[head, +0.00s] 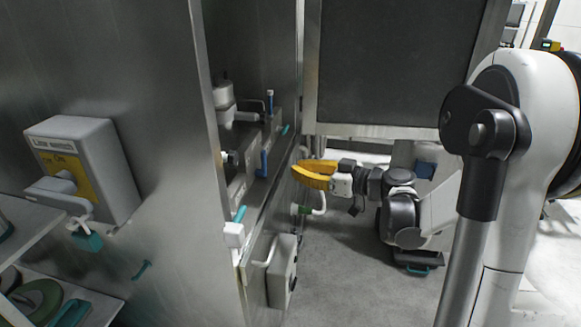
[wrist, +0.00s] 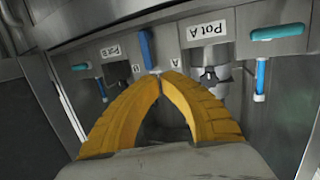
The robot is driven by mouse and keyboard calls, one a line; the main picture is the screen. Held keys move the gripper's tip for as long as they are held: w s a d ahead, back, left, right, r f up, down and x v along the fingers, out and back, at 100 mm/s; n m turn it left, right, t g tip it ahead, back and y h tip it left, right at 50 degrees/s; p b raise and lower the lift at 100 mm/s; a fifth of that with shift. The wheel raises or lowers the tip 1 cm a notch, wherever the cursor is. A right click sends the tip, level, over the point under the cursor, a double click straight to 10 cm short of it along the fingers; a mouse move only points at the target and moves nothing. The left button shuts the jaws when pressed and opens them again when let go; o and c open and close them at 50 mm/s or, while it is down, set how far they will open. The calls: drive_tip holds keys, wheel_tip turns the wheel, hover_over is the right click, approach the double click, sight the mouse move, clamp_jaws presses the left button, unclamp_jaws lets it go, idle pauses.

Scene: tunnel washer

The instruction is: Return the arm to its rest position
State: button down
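My gripper (head: 299,170) is at the centre of the head view, at the end of my low outstretched arm. Its yellow fingers point left at the steel machine (head: 268,210). In the wrist view the two fingertips (wrist: 161,75) meet, with an empty gap between the fingers behind them. I see nothing held. A blue lever (wrist: 146,48) stands just beyond the tips; it also shows in the head view (head: 264,163), apart from the fingers. Whether the tips touch the machine front cannot be told.
The wrist view shows a "Pot A" label (wrist: 208,28) and teal handles, one at upper right (wrist: 277,32). In the head view, a grey switch box (head: 85,165) is on the left panel and a dark framed panel (head: 398,62) hangs above my arm. Grey floor (head: 345,255) lies open below.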

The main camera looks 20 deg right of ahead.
drive_tip(key=shift+a, duration=0.1)
idle(0.3)
drive_tip(key=s+a+f+m+g+h, duration=0.25)
drive_tip(key=s+a+g, duration=0.25)
drive_tip(key=s+a, duration=0.5)
drive_tip(key=s+d+f+m+g+h, duration=0.1)
drive_tip(key=s+m+h, duration=0.3)
drive_tip(key=s, duration=1)
drive_tip(key=h, duration=0.3)
drive_tip(key=shift+d+f+m, duration=0.35)
drive_tip(key=shift+f, duration=0.05)
drive_tip(key=shift+s, duration=0.1)
